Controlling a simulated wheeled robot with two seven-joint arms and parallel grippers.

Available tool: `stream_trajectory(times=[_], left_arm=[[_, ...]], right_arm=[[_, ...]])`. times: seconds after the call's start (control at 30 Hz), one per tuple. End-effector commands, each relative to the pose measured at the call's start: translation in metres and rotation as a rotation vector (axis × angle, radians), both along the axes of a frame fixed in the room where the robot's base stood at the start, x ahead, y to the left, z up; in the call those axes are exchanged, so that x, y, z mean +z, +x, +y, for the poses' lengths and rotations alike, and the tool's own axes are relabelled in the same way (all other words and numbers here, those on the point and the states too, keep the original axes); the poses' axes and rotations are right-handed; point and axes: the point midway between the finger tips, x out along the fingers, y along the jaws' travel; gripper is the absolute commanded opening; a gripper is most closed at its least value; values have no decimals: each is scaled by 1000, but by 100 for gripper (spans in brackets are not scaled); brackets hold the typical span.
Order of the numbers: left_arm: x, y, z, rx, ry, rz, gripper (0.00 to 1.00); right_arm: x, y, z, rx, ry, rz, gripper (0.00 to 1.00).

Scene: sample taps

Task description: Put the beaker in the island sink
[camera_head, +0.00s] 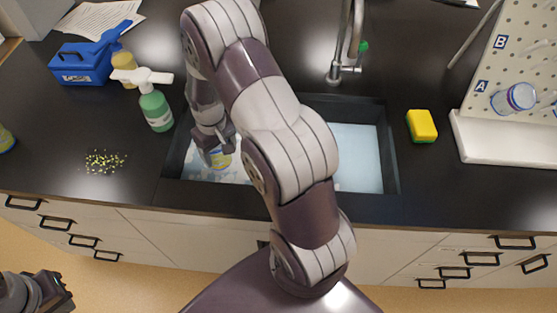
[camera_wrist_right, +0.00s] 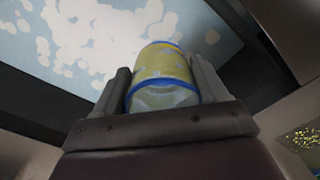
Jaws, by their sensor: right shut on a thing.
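The beaker (camera_wrist_right: 163,68), clear with a yellow band and blue rings, sits between the fingers of my right gripper (camera_wrist_right: 160,82), which is shut on it. In the head view the beaker (camera_head: 222,160) shows below my right gripper (camera_head: 215,151), inside the left part of the island sink's outline. The island sink (camera_head: 391,165) is a dark basin with pale blue, foamy water. I cannot tell whether the beaker touches the water. My right arm hides the middle of the sink. My left gripper (camera_head: 62,290) is at the lower left, away from the counter; its jaws are unclear.
A tap (camera_head: 340,72) stands behind the sink. A green spray bottle (camera_head: 155,108), a blue caddy (camera_head: 84,62) and scattered yellow-green bits (camera_head: 104,161) are to the left. A yellow sponge (camera_head: 421,126) and a white pegboard rack (camera_head: 505,139) are to the right.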

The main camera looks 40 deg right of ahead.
Motion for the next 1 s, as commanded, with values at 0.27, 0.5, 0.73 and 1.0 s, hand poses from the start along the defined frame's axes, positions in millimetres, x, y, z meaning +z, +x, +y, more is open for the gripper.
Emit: stream_trajectory(times=[0.27, 0.5, 0.73, 1.0], left_arm=[[-11, 0, 0, 0, 0, -1, 0], [-9, 0, 0, 0, 0, -1, 0], [-9, 0, 0, 0, 0, -1, 0], [-12, 0, 0, 0, 0, -1, 0]], right_arm=[[-62, -1, 1, 0, 0, 3, 43], [-105, -2, 1, 0, 0, 1, 43], [-123, -1, 0, 0, 0, -2, 43], [-128, -1, 0, 0, 0, -1, 43]])
